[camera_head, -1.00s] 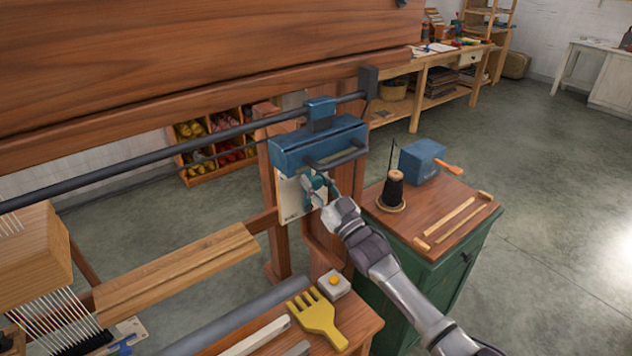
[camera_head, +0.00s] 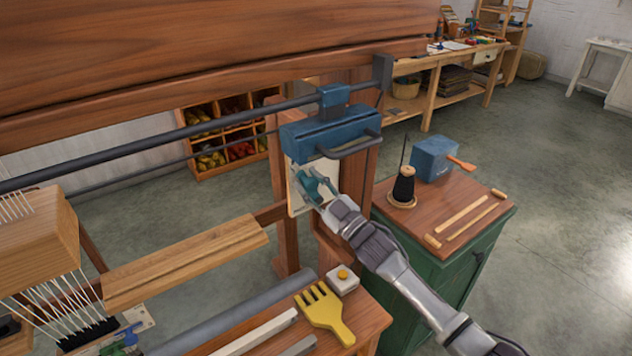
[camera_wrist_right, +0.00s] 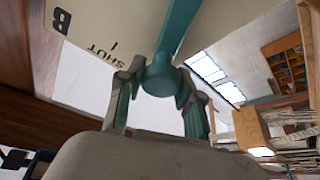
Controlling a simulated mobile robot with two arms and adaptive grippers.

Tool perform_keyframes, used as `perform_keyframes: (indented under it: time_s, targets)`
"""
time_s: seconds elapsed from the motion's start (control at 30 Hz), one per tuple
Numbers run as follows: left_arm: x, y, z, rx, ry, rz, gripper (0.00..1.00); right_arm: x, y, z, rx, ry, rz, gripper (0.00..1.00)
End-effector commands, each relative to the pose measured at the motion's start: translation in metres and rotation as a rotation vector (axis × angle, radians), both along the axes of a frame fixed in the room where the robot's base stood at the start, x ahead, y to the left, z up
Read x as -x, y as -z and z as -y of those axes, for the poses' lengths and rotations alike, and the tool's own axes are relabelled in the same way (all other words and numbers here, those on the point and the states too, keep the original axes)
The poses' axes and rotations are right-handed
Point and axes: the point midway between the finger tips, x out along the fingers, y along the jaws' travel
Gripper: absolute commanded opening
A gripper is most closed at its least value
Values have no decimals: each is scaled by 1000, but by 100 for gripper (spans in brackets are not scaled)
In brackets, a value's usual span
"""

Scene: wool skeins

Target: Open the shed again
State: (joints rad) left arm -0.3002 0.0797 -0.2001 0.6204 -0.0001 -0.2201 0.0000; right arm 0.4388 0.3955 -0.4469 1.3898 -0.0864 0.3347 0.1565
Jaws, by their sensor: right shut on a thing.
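A pale plate (camera_head: 299,207) is fixed on the wooden loom upright, under a blue box with a grey bar handle (camera_head: 331,134). In the right wrist view the plate (camera_wrist_right: 120,25) bears the words "B" and "SHUT". A teal lever (camera_wrist_right: 176,30) with a round knob end crosses in front of it. My right gripper (camera_head: 317,187) is at the plate; the right wrist view shows its fingers (camera_wrist_right: 160,95) shut around the lever's knob. The gripper covers part of the lever in the head view. White threads (camera_head: 55,300) fan out at lower left. My left gripper is not in view.
A green cabinet (camera_head: 462,252) stands close to my right arm, with a black thread cone (camera_head: 403,187), a blue block (camera_head: 434,158) and wooden sticks on top. A yellow comb (camera_head: 325,314) and a button box (camera_head: 343,279) lie on the bench in front.

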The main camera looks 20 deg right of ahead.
Motion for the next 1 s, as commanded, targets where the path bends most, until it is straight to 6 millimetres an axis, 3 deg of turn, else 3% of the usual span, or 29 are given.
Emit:
perform_keyframes:
  time_s: [0.63, 0.67, 0.7, 0.8, 1.0]
  targets:
    - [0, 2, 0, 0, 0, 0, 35, 2, 3, -5, 58, 0, 20, 0]
    - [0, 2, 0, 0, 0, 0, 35, 2, 3, -5, 58, 0, 20, 40]
    - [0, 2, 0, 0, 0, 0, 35, 2, 3, -5, 57, 1, 20, 47]
    - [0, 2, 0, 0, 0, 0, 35, 2, 3, -5, 56, 0, 19, 61]
    - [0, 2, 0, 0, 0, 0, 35, 2, 3, -5, 56, 0, 20, 61]
